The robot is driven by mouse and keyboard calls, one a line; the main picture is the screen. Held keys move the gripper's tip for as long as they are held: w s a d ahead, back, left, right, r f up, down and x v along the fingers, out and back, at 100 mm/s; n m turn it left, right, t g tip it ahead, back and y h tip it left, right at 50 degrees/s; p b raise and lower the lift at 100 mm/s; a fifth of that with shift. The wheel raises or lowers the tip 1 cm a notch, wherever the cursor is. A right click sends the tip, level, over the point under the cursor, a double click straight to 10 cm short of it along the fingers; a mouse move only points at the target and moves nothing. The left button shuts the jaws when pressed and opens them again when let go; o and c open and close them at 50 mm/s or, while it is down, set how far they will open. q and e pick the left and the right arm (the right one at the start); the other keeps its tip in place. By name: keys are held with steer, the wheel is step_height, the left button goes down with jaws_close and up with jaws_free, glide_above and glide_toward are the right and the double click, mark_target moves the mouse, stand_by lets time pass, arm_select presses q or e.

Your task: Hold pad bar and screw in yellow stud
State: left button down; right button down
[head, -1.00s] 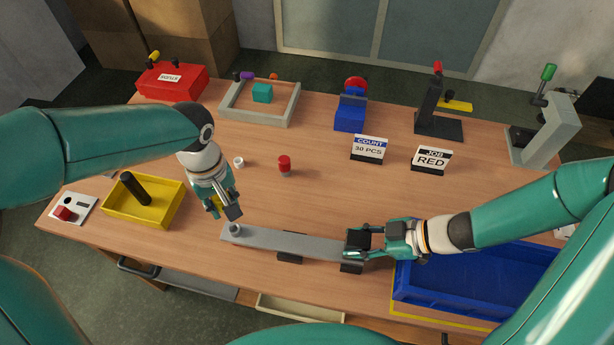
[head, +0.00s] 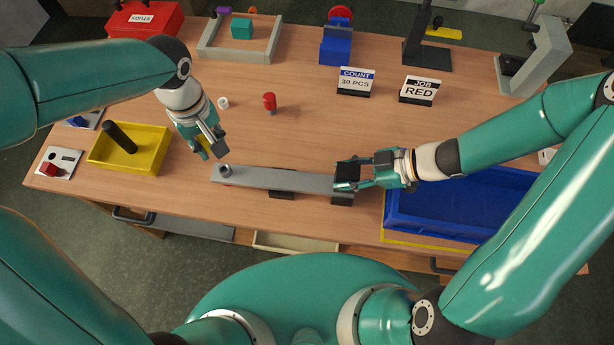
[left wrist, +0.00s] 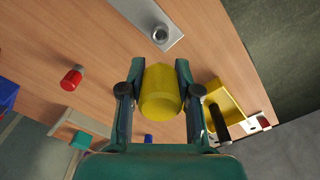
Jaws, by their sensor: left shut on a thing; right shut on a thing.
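The grey pad bar (head: 275,180) lies across dark supports near the table's front edge, with a round metal socket (head: 225,170) at its left end. My right gripper (head: 348,175) is shut on the bar's right end. My left gripper (head: 213,152) is shut on the yellow stud (left wrist: 161,92), which fills the space between its fingers in the left wrist view. In the head view the stud is mostly hidden by the fingers. The stud is above and apart from the bar's socket (left wrist: 160,34), just behind the bar's left end.
A yellow tray (head: 155,165) with a black handle stands left, beside a red-button panel (head: 60,163). A blue bin (head: 450,225) is at right. A red-topped piece (head: 270,103) and a small white piece (head: 223,102) stand behind the bar. Signs (head: 355,82) stand farther back.

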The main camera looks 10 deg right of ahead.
mark_target(225, 172)
arm_select(q)
steer(key=shift+f, duration=1.8)
steer(key=shift+f, duration=0.15)
steer(key=shift+f, duration=1.4)
steer(key=shift+f, duration=0.1)
steer(key=shift+f, duration=0.75)
steer(key=shift+f, duration=0.75)
